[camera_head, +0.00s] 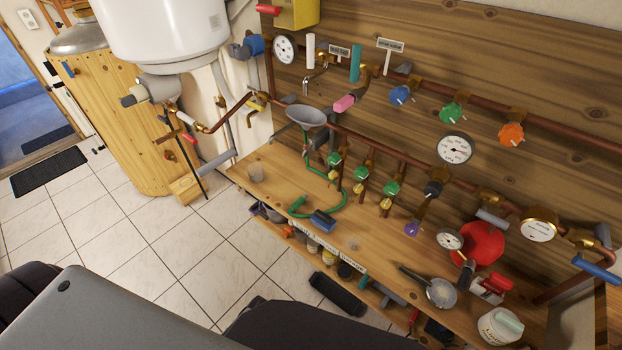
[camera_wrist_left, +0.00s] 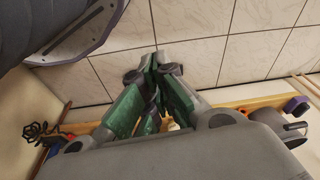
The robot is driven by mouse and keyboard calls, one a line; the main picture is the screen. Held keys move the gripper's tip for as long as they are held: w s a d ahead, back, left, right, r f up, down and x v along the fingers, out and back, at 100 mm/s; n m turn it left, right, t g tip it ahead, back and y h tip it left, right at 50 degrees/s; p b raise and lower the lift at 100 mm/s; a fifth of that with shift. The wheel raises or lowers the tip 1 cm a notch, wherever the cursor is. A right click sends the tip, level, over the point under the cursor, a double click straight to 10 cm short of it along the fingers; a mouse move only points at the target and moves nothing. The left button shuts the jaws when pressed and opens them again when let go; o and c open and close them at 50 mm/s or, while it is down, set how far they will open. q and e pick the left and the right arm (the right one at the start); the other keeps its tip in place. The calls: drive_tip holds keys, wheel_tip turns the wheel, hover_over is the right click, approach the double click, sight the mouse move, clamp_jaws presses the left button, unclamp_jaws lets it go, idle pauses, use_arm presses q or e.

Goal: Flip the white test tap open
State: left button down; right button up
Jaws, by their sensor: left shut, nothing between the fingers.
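Below the lever is a metal spout (camera_head: 315,78), above a grey funnel (camera_head: 306,117). I take this to be the white test tap. My left gripper (camera_wrist_left: 160,88) shows in the left wrist view with its green-padded fingers shut and empty, over the tiled floor and apart from the tap. The head view does not show it. My right gripper is in neither view.
A teal lever (camera_head: 355,63) and a pink-handled valve (camera_head: 345,104) are close to the white lever. A pressure gauge (camera_head: 285,49) is on its left. Green, blue and orange knobs line the copper pipes. The wooden bench (camera_head: 270,215) has loose items. Tiled floor (camera_head: 110,235) is clear at left.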

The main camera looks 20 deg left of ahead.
use_arm(q)
drive_tip(key=w+a+r+m+t+y+b, duration=0.1)
drive_tip(key=w+a+r+t, duration=0.25)
drive_tip(key=w+r, duration=0.95)
drive_tip(key=w+a+r+t+y+b, duration=0.15)
drive_tip(key=w+r+t, duration=0.45)
drive_tip(key=r, duration=1.2)
drive_tip(key=w+a+r+m+t+b, duration=0.1)
drive_tip(key=w+a+r+t+b, duration=0.15)
drive_tip(key=w+r, duration=1.05)
wheel_tip(320, 180, up, 34)
drive_tip(key=d+m+g+h, duration=0.1)
drive_tip(key=m+h, duration=0.7)
drive_tip(key=m, duration=0.4)
drive_tip(key=w+d+m+g+h, duration=0.1)
drive_tip(key=m+h, duration=0.7)
drive_tip(key=m, duration=0.4)
drive_tip(key=shift+w+g+p, duration=0.25)
drive_tip(key=shift+g+p, duration=0.05)
drive_tip(key=shift+p, duration=0.05)
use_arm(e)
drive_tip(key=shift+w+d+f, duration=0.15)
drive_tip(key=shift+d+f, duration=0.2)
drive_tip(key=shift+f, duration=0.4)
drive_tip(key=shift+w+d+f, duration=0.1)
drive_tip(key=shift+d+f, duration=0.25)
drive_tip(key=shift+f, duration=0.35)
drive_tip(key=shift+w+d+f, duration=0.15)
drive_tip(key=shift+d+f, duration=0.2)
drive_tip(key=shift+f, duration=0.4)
